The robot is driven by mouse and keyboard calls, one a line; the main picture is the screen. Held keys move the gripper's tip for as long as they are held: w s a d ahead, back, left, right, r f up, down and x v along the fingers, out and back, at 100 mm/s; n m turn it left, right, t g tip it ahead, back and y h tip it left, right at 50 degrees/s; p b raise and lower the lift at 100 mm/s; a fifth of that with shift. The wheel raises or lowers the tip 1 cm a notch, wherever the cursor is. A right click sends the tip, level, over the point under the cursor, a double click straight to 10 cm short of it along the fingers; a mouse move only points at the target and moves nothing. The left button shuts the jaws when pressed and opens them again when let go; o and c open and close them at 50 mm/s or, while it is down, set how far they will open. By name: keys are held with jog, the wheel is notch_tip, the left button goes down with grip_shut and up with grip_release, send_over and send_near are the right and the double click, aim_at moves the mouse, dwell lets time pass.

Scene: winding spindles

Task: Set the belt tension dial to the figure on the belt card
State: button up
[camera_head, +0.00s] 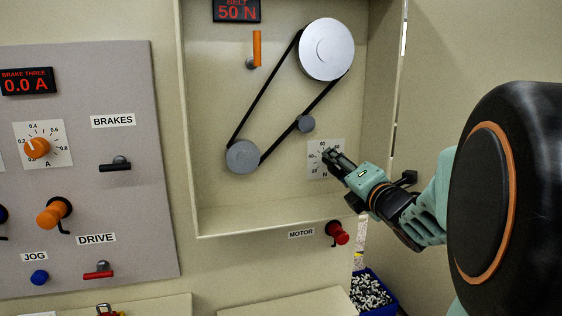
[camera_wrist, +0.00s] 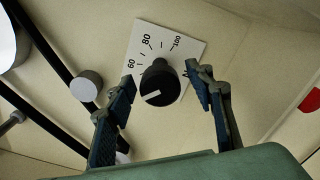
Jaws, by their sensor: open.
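The belt tension dial is a black knob (camera_wrist: 160,82) on a white scale plate marked 60, 80 and 100 in the wrist view. Its white line points down-left, below the 60; lower figures there are hidden. My gripper (camera_wrist: 161,77) is open, one finger on each side of the knob, with visible gaps. In the head view my gripper (camera_head: 335,157) is in front of the scale plate (camera_head: 326,146) and covers the knob. A red-lit display (camera_head: 236,10) reads BELT 50 N. I cannot see a belt card.
A black belt (camera_head: 268,85) runs round a large pulley (camera_head: 327,49) and a smaller one (camera_head: 242,156), past an idler (camera_head: 306,124). The recess has side walls and a bottom ledge. A red MOTOR knob (camera_head: 338,233) is below. A brake panel (camera_head: 80,190) stands left.

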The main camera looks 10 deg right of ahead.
jog(key=shift+c, duration=0.5)
jog(key=c, duration=1.1)
jog(key=shift+o, duration=0.2)
